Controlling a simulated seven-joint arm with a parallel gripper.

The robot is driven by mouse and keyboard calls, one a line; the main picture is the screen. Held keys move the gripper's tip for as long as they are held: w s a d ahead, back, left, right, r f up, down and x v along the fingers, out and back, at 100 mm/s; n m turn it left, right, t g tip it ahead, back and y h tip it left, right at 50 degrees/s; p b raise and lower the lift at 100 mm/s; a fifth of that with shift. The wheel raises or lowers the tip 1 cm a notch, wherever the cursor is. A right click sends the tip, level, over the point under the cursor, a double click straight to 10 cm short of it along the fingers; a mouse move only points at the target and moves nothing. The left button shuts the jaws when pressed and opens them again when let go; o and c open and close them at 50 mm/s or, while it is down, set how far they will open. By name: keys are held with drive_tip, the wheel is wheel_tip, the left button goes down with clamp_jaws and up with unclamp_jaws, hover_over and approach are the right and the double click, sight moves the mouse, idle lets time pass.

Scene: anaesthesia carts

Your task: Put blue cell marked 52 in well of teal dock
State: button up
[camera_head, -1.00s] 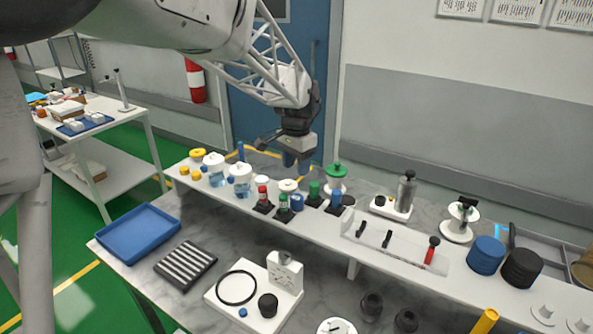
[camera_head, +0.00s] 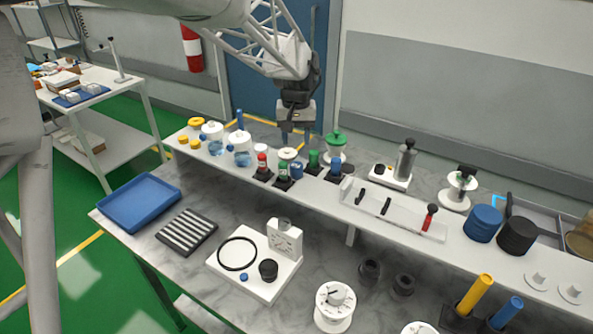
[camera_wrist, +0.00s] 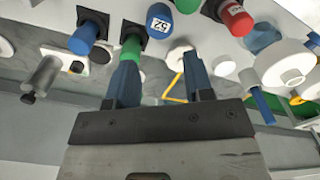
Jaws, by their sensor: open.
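The blue cell marked 52 (camera_wrist: 160,20) shows its white label at the top of the wrist view. In the head view the blue cell (camera_head: 296,170) stands on the white shelf, between two green cells. My gripper (camera_wrist: 161,62) is open and empty, fingers apart. In the head view my gripper (camera_head: 292,138) hangs above and behind the cell, not touching it. Another blue cell (camera_wrist: 86,34) sits in a black square base; it also shows in the head view (camera_head: 336,166). I cannot pick out a teal dock with certainty in either view.
Close around are a green cell (camera_head: 314,160), a green cell with a white band (camera_head: 283,172), a red cell (camera_head: 262,163) and a white round piece (camera_head: 288,153). A blue tray (camera_head: 140,202) lies at the left. The marble strip behind the shelf has some free room.

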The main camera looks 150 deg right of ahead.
sight(296, 165)
drive_tip(key=n, duration=0.4)
drive_tip(key=shift+f, duration=0.35)
drive_tip(key=n, duration=0.4)
drive_tip(key=shift+f+n, duration=0.4)
drive_tip(key=shift+f, duration=1.3)
drive_tip(key=shift+s+f, duration=0.1)
drive_tip(key=shift+f, duration=2.5)
drive_tip(key=c, duration=0.7)
